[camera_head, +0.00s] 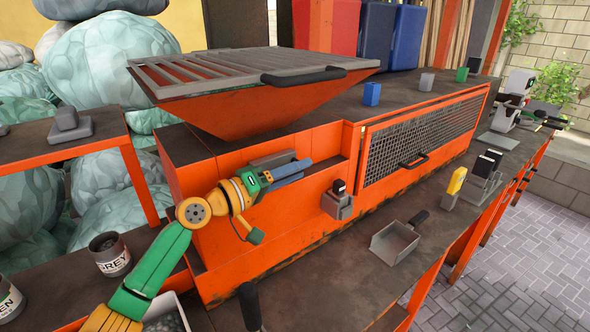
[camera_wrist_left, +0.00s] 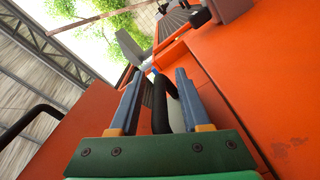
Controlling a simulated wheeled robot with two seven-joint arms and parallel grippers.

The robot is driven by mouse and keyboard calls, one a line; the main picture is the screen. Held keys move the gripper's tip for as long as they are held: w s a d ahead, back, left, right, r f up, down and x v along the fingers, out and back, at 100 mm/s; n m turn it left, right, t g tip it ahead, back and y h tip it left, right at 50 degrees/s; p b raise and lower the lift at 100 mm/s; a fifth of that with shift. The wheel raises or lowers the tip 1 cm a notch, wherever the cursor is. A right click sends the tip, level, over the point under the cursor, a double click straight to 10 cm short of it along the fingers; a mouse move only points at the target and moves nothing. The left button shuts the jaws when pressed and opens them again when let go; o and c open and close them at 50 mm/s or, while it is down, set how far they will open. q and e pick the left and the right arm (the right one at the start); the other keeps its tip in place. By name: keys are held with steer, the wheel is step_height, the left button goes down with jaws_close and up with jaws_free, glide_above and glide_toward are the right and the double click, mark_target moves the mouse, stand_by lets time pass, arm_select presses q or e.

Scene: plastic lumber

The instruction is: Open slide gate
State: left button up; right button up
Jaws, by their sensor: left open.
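The slide gate (camera_head: 272,159) shows as a grey plate on the orange machine front, below the hopper. My left gripper (camera_head: 298,169) is right in front of it, with blue-grey fingers pointing right along the machine, and hides part of it. In the left wrist view, the open fingers (camera_wrist_left: 158,74) stand on both sides of a black curved handle (camera_wrist_left: 160,105), with a pale grey plate edge beside it. The handle looks to lie between the fingers; I cannot tell whether either finger touches it. My right gripper is not in view.
A grey switch box (camera_head: 338,201) sits just right of the gripper. A mesh door (camera_head: 415,145) is farther right.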

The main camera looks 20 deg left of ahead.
arm_select(q)
steer(key=shift+w+a, duration=0.1)
jaws_close()
steer(key=shift+r, duration=0.15)
stand_by(1.0)
